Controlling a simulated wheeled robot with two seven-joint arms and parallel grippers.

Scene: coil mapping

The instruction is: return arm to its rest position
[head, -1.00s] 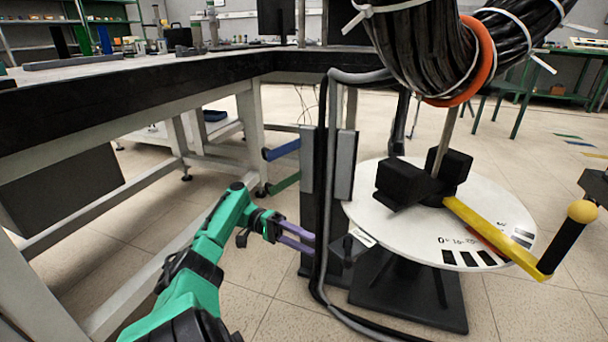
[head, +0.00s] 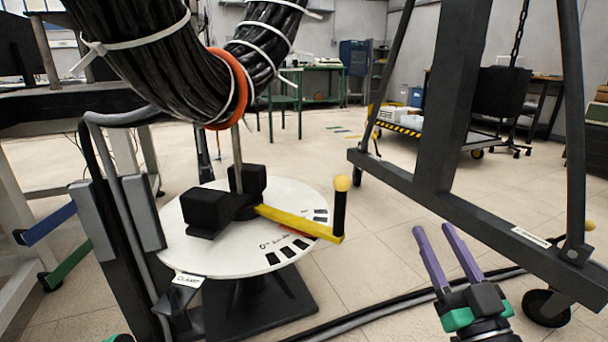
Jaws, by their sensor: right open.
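My right gripper (head: 434,228) is in the lower right of the head view, its two purple fingers apart and pointing up and away. Nothing is between the fingers. It is over the tiled floor, to the right of the round white turntable (head: 180,240) and apart from it. My left gripper is out of view; only a small green piece shows at the bottom edge, left of centre.
A yellow crank (head: 290,219) with a black handle sticks out from the turntable. A thick black cable coil (head: 150,60) hangs above it. A dark steel frame (head: 450,110) on casters stands close to my right gripper. Cables (head: 400,303) lie on the floor.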

